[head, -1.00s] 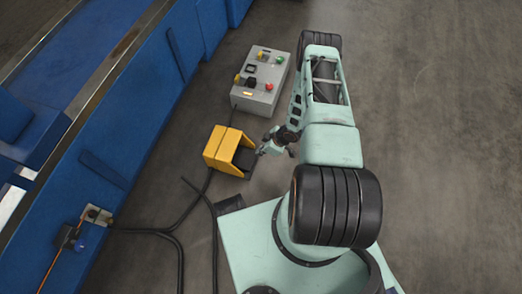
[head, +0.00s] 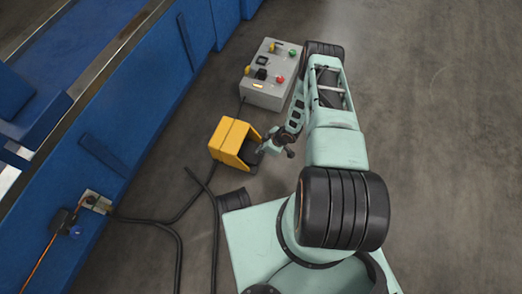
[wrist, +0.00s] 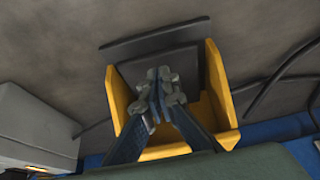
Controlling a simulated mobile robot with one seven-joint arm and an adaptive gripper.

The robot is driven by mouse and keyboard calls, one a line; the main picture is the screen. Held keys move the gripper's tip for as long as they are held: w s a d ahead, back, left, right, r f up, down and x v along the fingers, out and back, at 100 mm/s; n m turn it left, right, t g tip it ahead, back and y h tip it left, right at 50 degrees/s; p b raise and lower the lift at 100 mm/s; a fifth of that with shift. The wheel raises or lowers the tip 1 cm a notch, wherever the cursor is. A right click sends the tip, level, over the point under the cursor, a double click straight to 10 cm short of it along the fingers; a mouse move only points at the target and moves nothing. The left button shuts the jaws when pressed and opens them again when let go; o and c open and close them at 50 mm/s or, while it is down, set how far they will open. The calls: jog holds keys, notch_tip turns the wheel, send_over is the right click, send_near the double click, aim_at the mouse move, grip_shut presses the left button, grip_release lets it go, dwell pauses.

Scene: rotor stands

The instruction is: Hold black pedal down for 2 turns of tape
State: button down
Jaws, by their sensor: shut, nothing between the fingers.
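The black pedal (wrist: 183,66) shows in the wrist view as a dark plate inside a yellow housing (wrist: 215,90) that is open on one side. The same yellow housing (head: 228,138) stands on the floor left of my gripper (head: 266,147) in the head view. My gripper (wrist: 160,88) is shut and empty, with its fingertips in front of the pedal, between the housing's side walls. The fingers cover part of the pedal. I cannot tell whether they touch it or whether it is pressed. No tape is identifiable.
A grey control box (head: 268,80) with coloured buttons stands behind the housing; its side shows in the wrist view (wrist: 35,125). Black cables (head: 180,215) run along the floor. A long blue machine (head: 110,120) borders the left. Floor on the right is clear.

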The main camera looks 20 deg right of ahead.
jog(key=shift+f, duration=0.35)
jog(key=shift+f, duration=1.4)
dwell(4.5)
notch_tip(320, 180, up, 6)
jog(key=p, duration=0.4)
jog(key=shift+r, duration=0.2)
jog(key=shift+f, duration=0.15)
